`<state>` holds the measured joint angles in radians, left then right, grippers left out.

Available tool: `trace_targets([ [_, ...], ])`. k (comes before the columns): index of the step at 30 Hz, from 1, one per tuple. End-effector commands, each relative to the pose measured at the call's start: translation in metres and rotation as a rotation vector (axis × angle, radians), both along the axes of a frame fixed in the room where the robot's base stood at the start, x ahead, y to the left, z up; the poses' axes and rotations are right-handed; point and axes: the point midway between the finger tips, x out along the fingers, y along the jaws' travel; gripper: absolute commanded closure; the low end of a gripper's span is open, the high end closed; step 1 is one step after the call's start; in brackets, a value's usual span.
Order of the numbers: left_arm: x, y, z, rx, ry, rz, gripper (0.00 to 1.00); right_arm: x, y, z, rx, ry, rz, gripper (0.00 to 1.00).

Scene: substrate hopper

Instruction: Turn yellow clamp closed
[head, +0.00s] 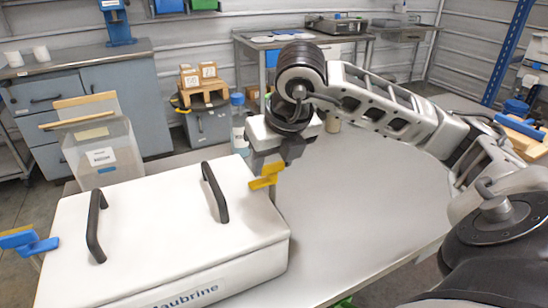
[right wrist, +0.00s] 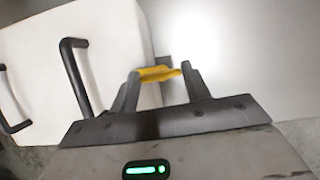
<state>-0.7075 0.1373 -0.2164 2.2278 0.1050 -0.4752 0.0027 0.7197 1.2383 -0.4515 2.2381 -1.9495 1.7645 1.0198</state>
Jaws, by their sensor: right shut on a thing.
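The yellow clamp (head: 266,177) sits at the right side of a white hopper box (head: 150,226) with two black handles on its lid. My right gripper (head: 280,160) is above the clamp and reaches down to it. In the right wrist view the yellow clamp (right wrist: 160,73) lies between the two fingers of my right gripper (right wrist: 158,76), which is shut on it. A blue clamp (head: 28,241) is on the box's left side. Whether the yellow clamp touches its catch cannot be told. My left gripper is not in view.
The box stands on a light grey table (head: 340,190) with free room to its right. A clear bin (head: 102,150) stands behind the box at the left. A blue-capped bottle (head: 239,125) stands behind my right gripper.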

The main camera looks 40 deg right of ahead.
Motion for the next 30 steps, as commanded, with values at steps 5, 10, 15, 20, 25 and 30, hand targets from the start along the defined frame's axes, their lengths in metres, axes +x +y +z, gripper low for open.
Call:
trace_targets([
  [5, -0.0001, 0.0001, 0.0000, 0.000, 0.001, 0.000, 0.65, 0.0003, 0.0001, 0.0011, 0.000, -0.002, -0.039, 0.76],
  [10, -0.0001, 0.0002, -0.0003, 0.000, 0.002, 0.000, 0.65, 0.0002, 0.0000, 0.0008, 0.000, -0.001, -0.052, 0.76],
  [15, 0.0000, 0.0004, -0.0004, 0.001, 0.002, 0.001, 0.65, 0.0002, -0.0001, 0.0007, 0.000, -0.001, -0.053, 0.76],
  [20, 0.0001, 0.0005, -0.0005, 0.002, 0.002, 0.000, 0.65, 0.0003, -0.0001, 0.0007, 0.001, -0.001, -0.053, 0.47],
  [25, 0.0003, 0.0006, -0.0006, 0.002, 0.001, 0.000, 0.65, 0.0001, 0.0001, 0.0005, 0.000, -0.001, -0.052, 0.31],
  [30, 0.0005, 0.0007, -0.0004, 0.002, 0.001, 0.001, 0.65, 0.0001, 0.0002, 0.0008, 0.001, -0.001, -0.049, 0.31],
])
